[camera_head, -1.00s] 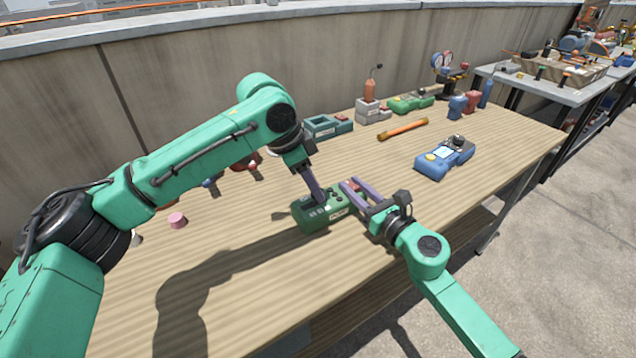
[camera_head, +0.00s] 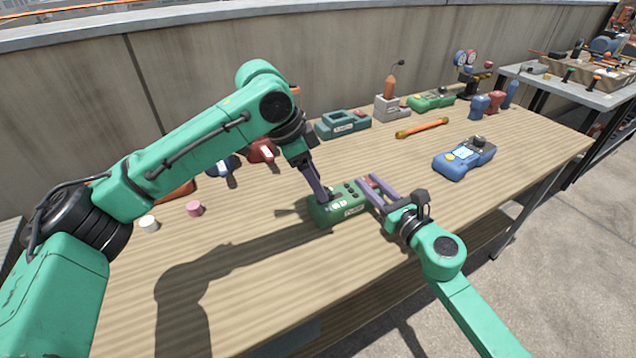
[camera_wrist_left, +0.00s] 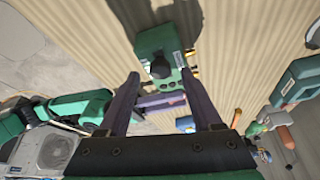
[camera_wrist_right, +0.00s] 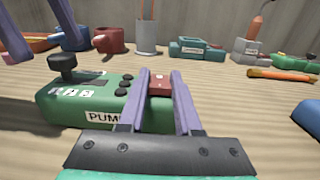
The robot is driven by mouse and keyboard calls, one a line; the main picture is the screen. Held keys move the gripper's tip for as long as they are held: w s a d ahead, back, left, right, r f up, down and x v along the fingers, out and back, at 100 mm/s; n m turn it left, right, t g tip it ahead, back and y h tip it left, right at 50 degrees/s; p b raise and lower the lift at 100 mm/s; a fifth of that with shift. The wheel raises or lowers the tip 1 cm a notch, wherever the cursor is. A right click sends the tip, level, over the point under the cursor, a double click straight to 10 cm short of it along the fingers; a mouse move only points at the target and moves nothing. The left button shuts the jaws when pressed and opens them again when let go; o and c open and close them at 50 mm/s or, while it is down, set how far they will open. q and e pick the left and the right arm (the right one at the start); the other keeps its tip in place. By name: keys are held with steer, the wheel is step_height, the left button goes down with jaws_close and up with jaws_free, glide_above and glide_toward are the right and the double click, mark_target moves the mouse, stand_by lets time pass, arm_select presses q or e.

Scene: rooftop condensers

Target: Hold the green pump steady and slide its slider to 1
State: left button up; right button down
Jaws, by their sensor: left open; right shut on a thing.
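The green pump (camera_head: 330,212) lies on the wooden bench, its "PUMP" label facing the front. In the right wrist view the pump (camera_wrist_right: 70,110) shows its black slider knob (camera_wrist_right: 62,66) at the left end of a numbered strip; the digits are too small to read surely. My right gripper (camera_head: 369,181) is shut on the red block (camera_wrist_right: 159,84) at the pump's right end. My left gripper (camera_head: 325,195) is open, pointing down over the pump's left part. In the left wrist view the knob (camera_wrist_left: 160,70) lies between its fingertips, with a gap on each side.
A blue meter (camera_head: 463,160) lies to the right and an orange tool (camera_head: 422,128) behind. A teal device (camera_head: 343,124), a grey block (camera_head: 390,107) and red and blue items stand along the back. Pink (camera_head: 194,209) and white (camera_head: 149,224) pieces lie left. The bench front is clear.

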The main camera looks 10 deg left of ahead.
arm_select(q)
steer(key=v, duration=1)
steer(key=shift+r, duration=0.35)
steer(key=shift+a, duration=0.1)
arm_select(e)
steer(key=c, duration=0.5)
jaws_free()
steer(key=shift+o, duration=0.2)
steer(key=o, duration=0.4)
